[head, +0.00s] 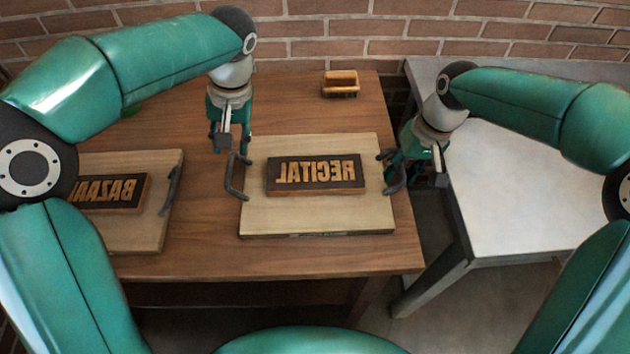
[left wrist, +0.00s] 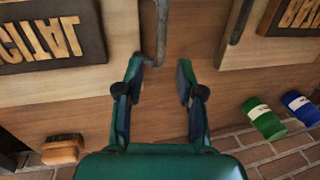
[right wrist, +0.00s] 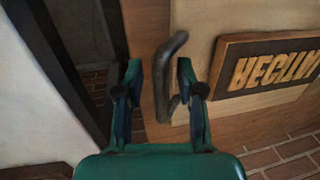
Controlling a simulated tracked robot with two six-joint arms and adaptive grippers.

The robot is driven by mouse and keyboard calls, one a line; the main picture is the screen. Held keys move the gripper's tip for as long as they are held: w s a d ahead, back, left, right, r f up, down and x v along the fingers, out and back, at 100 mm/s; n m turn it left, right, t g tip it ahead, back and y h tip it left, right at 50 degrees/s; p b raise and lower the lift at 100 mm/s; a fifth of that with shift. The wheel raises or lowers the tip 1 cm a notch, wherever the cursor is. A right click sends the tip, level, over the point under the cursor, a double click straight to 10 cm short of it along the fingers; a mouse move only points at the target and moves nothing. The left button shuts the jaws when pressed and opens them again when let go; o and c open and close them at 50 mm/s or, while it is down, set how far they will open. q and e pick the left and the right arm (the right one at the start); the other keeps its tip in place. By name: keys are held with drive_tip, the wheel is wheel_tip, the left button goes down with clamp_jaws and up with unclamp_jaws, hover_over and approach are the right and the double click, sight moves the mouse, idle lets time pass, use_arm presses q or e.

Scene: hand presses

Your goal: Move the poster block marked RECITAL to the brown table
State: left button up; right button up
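The RECITAL block (head: 316,173), dark with raised tan mirrored letters, lies on a pale wooden board (head: 318,218) with a dark handle at each side. The board rests on the brown wooden table (head: 290,258). My left gripper (head: 230,142) is open above the board's left handle (head: 236,178); in the left wrist view that handle (left wrist: 161,30) is near one fingertip, beyond the fingers. My right gripper (head: 415,172) is open at the right handle (head: 392,172); in the right wrist view the handle (right wrist: 164,85) stands between its spread fingers. Neither gripper visibly holds anything.
A BAZAAR block (head: 118,192) lies on a similar handled board at the left, partly behind my arm. A brush (head: 341,84) stands at the back. A grey-white table (head: 530,185) stands right, across a gap. Green (left wrist: 263,118) and blue (left wrist: 300,107) cans show in the left wrist view.

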drive_tip(key=shift+r, duration=0.3)
use_arm(q)
drive_tip(key=shift+v, duration=2.35)
use_arm(e)
wheel_tip(320, 180, up, 11)
drive_tip(key=d, duration=0.2)
drive_tip(key=shift+w, duration=0.2)
drive_tip(key=shift+d, duration=0.1)
